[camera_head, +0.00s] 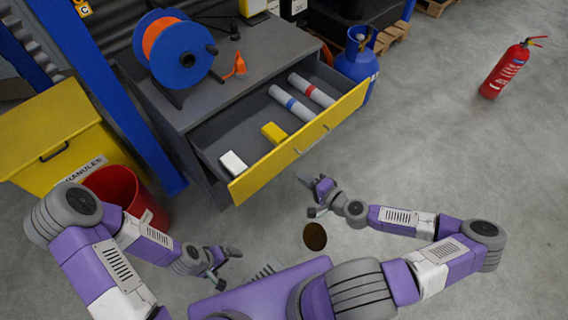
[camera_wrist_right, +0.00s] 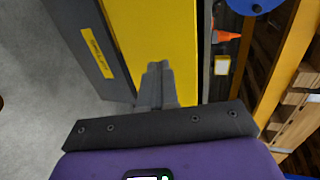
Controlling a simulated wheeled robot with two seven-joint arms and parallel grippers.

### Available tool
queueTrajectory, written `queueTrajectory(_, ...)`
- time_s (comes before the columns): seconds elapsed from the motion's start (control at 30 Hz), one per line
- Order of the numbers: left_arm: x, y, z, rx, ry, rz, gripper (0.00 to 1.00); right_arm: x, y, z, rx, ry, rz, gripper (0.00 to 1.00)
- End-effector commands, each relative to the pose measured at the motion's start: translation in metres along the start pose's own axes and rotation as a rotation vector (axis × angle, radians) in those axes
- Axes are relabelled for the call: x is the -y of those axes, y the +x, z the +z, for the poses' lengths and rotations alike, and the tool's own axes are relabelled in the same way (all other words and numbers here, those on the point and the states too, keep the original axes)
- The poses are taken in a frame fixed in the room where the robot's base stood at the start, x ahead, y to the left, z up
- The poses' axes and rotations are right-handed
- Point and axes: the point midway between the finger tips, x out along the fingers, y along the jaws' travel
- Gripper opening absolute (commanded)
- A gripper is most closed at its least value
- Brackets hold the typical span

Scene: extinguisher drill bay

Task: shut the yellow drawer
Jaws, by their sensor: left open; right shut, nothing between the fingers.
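The yellow drawer (camera_head: 300,147) stands pulled out of the grey cabinet, its yellow front facing me. My right gripper (camera_head: 314,192) is shut and empty, just in front of the drawer front. In the right wrist view its closed fingers (camera_wrist_right: 156,84) point at the yellow front (camera_wrist_right: 165,35); I cannot tell whether they touch it. My left gripper (camera_head: 229,268) is open and empty, low in front of the cabinet's left side.
A blue-and-orange cable reel (camera_head: 178,50) stands on the cabinet top (camera_head: 255,50). A red bucket (camera_head: 118,190) and yellow bin (camera_head: 55,130) stand left. A blue gas bottle (camera_head: 357,62) stands by the drawer's right end. The floor is clear towards the red extinguisher (camera_head: 507,70).

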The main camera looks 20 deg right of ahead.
Motion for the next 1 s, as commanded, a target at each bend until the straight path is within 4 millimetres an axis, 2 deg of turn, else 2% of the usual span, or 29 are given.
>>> queueTrajectory(0.3,0.005,0.014,-0.001,0.0,0.0,0.0,1.0,-0.001,0.059,0.002,0.003,-0.002,-0.001,0.0)
queueTrajectory(0.5,0.007,0.019,-0.001,0.0,0.0,0.0,1.0,0.006,0.086,0.001,0.002,-0.002,0.001,0.0)
queueTrajectory(0.7,0.008,0.021,-0.001,0.0,0.0,0.0,1.0,0.011,0.098,0.001,0.001,-0.001,0.001,0.0)
queueTrajectory(1.0,0.008,0.021,-0.001,0.0,0.0,0.0,1.0,0.012,0.099,0.001,0.001,0.0,0.001,0.0)
